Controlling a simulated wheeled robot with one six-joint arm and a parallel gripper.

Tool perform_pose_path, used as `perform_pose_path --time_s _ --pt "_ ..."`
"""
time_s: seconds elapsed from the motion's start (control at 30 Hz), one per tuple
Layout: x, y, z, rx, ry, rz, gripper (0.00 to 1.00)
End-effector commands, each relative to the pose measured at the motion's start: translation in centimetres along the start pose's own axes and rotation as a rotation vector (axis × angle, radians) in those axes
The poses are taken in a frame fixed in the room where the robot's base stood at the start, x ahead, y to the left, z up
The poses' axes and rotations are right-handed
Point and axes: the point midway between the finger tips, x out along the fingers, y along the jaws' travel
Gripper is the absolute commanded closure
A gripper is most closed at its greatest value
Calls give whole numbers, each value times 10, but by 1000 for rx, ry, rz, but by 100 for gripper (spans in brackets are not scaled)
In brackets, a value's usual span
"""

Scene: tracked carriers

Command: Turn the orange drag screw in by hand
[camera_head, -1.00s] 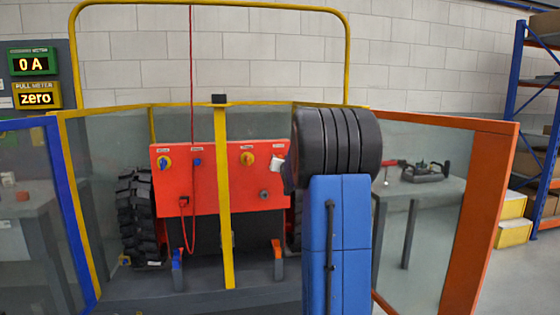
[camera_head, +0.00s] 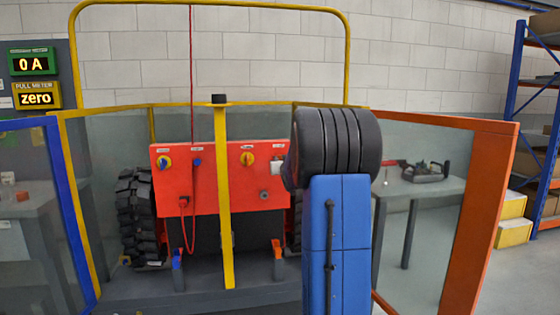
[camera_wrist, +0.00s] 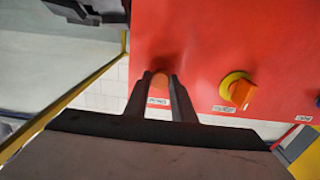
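The orange drag screw (camera_wrist: 160,80) shows in the wrist view as a small rounded orange knob on the red panel (camera_wrist: 195,45). My gripper (camera_wrist: 160,77) has one dark finger on each side of it, and the orange fills the gap between the tips. The fingers look shut on it. A small white label is partly seen between the fingers. In the head view, my arm's dark wrist and blue link cover the right edge of the red panel (camera_head: 225,195), so the screw and fingertips cannot be made out there.
A yellow-and-orange rotary knob (camera_wrist: 238,90) sits close beside the fingers. A yellow post (camera_head: 223,215) crosses the panel's front. A blue-edged panel (camera_head: 70,205) and an orange frame (camera_head: 480,215) flank the cell. The displays (camera_head: 36,80) read 0 A and zero.

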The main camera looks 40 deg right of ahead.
Motion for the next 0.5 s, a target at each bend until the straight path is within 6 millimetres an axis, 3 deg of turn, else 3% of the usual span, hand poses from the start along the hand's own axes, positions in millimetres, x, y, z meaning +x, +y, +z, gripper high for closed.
perform_pose_path --time_s 0.17,0.5 --pt "0 0 0 89 0 0 93" --pt "0 0 0 440 0 0 93"
